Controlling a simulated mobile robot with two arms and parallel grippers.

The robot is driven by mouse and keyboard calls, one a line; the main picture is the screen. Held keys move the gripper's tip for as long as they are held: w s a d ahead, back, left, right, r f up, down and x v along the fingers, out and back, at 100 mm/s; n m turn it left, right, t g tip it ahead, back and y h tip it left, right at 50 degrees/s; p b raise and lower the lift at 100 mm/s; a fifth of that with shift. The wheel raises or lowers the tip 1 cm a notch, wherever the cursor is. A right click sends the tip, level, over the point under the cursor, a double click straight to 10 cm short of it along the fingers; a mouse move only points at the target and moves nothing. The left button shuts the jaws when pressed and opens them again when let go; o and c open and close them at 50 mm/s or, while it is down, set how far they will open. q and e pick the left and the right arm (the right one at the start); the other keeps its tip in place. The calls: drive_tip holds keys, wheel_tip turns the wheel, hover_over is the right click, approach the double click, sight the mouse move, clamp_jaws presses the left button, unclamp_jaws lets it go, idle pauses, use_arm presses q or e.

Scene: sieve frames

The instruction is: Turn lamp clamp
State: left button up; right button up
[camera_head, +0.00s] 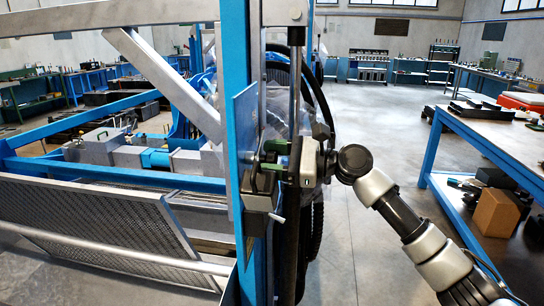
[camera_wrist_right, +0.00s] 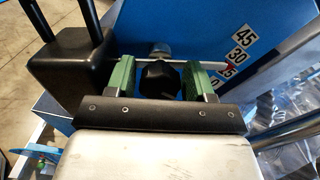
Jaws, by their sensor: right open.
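In the right wrist view a black lobed knob (camera_wrist_right: 159,78), apparently the lamp clamp, sits in front of a blue plate (camera_wrist_right: 200,30). My right gripper (camera_wrist_right: 164,80) is open, with one green finger on each side of the knob. A gap shows beside the knob, and I cannot tell whether either finger touches it. In the head view my right gripper (camera_head: 271,157) is at the blue post (camera_head: 236,70); the knob is not clear there. My left gripper is not in view.
A black block (camera_wrist_right: 72,78) with two upright rods stands close left of the gripper in the wrist view. A mesh panel (camera_head: 100,220) and blue frame bars fill the head view's left. A workbench (camera_head: 500,140) stands right. The grey floor between is clear.

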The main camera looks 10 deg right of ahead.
drive_tip(key=c, duration=0.7)
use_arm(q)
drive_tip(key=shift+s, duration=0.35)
use_arm(e)
drive_tip(key=shift+o, duration=0.2)
